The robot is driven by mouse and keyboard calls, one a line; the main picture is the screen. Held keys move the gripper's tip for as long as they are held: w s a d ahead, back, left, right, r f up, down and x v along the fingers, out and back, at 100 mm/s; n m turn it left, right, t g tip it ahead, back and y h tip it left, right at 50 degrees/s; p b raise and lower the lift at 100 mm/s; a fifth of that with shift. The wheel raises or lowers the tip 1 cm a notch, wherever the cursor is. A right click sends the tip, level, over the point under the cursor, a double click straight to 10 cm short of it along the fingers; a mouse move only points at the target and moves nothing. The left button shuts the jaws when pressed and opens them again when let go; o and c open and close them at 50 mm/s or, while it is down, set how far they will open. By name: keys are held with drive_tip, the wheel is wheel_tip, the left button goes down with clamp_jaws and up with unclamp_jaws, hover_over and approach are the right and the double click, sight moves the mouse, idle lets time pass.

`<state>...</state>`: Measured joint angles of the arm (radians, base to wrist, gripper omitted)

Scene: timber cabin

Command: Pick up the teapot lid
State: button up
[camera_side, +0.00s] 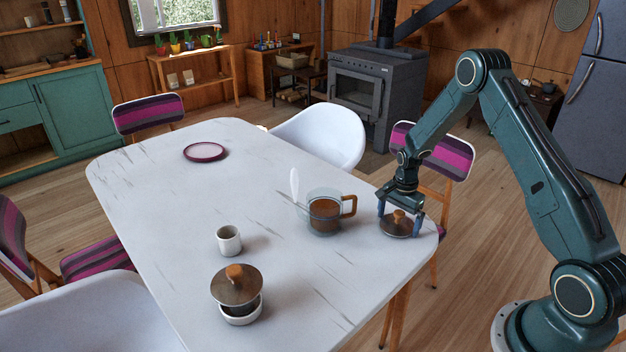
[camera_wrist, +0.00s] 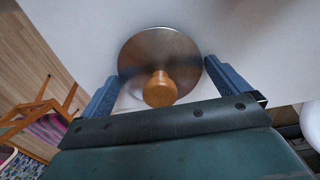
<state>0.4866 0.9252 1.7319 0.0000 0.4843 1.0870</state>
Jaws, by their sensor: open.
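The teapot lid, a brown metallic disc with a wooden knob, lies on the white table near its right corner in the side view (camera_side: 393,230). It also fills the upper middle of the wrist view (camera_wrist: 150,50). My gripper (camera_side: 400,224) points down over the lid and is open. In the wrist view its blue fingers (camera_wrist: 162,70) stand on either side of the lid, with the knob between them. The glass teapot (camera_side: 322,214) with brown liquid and a wooden handle stands to the left of the lid, its top uncovered.
A similar wooden-knobbed lid (camera_side: 236,284) sits tilted on a white bowl (camera_side: 240,318) at the front. A small white cup (camera_side: 229,241) and a purple-rimmed plate (camera_side: 205,152) are on the table (camera_side: 150,190). A striped chair (camera_side: 448,158) stands behind my gripper.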

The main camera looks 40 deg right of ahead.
sight(399, 212)
idle(0.4)
drive_tip(key=c, duration=0.7)
drive_tip(key=shift+o, duration=0.2)
drive_tip(key=shift+r, duration=0.1)
wheel_tip(399, 212, up, 20)
idle(0.8)
drive_tip(key=w+a+f+n, duration=0.2)
drive_tip(key=w+a+n, duration=0.4)
drive_tip(key=w+a, duration=0.9)
drive_tip(key=shift+f, duration=0.15)
